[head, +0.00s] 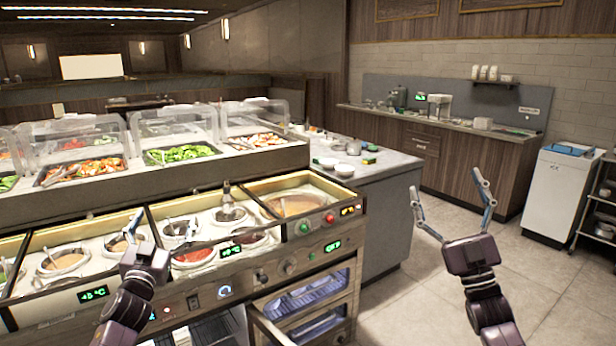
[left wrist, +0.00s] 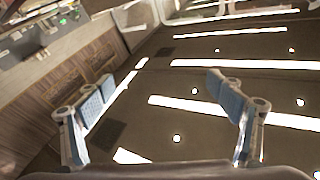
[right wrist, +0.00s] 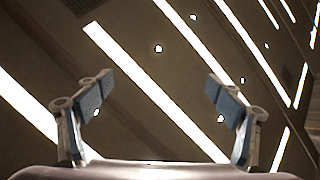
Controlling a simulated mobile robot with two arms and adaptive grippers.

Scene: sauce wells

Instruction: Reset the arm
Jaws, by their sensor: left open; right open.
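My right gripper (head: 451,203) is raised at the right of the head view, fingers spread apart and empty, over the open floor. In the right wrist view its open fingers (right wrist: 158,95) frame only the ceiling and its light strips. My left gripper (head: 128,237) is in front of the sauce well counter (head: 205,290), at the lower left. In the left wrist view its fingers (left wrist: 165,100) stand wide apart with nothing between them, and the camera faces the ceiling. In the head view its fingertips overlap the sauce wells behind; their exact gap to the wells cannot be told.
Sauce wells with a red sauce pot (head: 194,256) and a large brown sauce well (head: 296,205) lie in the counter. A salad bar stands behind. A grey side counter (head: 385,170) holds bowls. A white bin (head: 560,195) stands far right. Floor (head: 410,285) is clear between.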

